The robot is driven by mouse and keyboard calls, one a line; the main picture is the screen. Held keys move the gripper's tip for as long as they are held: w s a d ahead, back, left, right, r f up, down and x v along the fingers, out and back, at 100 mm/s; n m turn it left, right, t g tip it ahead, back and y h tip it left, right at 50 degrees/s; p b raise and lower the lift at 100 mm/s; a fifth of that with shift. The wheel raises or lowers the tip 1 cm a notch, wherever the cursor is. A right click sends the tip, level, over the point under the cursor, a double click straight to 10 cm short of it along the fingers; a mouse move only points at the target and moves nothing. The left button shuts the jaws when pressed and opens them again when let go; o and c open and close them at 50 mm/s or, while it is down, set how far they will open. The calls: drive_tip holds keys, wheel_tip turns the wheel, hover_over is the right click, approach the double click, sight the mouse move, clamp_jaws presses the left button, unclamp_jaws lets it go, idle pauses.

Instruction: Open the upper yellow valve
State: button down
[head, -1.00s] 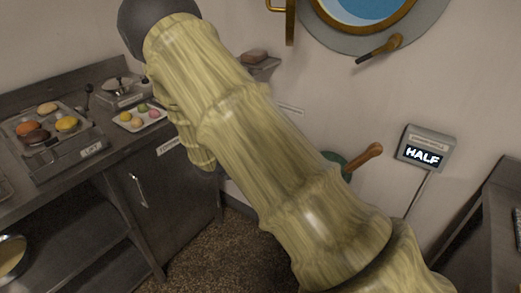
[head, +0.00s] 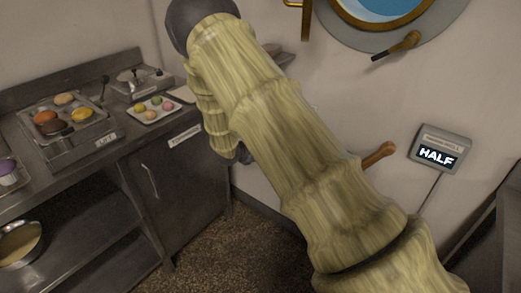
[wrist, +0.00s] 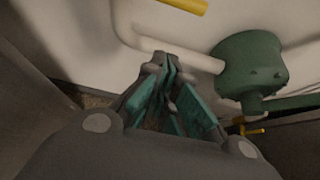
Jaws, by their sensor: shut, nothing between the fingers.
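My gripper (wrist: 166,64) shows in the wrist view with its teal-lined fingers shut and nothing between them. Its tips are close to a white pipe (wrist: 190,58) in the picture. A yellow valve handle (wrist: 183,5) is cut off by the top edge, ahead of the tips and apart from them. A second, smaller yellow handle (wrist: 250,131) sits at lower right, below a green round body (wrist: 250,65). The upper handle is most likely the one at the top. In the head view my arm hides the valves.
A brown handle (head: 379,154) sticks out beside my arm. A grey display reading HALF (head: 439,150) is on the wall. A steel counter (head: 95,160) with trays of pastries stands at left, and a porthole (head: 385,20) is above. Floor shows between counter and arm.

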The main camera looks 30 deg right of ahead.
drive_tip(key=shift+w+d+r+p, duration=0.2)
drive_tip(key=shift+w+d+p, duration=0.15)
drive_tip(key=shift+d, duration=0.5)
drive_tip(key=shift+w+d+r+p, duration=0.2)
drive_tip(key=shift+w+d+p, duration=0.1)
drive_tip(key=shift+d, duration=0.5)
drive_tip(key=shift+w+d+r+p, duration=0.2)
drive_tip(key=shift+w+d+p, duration=0.15)
drive_tip(key=shift+d, duration=0.5)
drive_tip(key=shift+d+r, duration=0.1)
drive_tip(key=shift+r, duration=0.05)
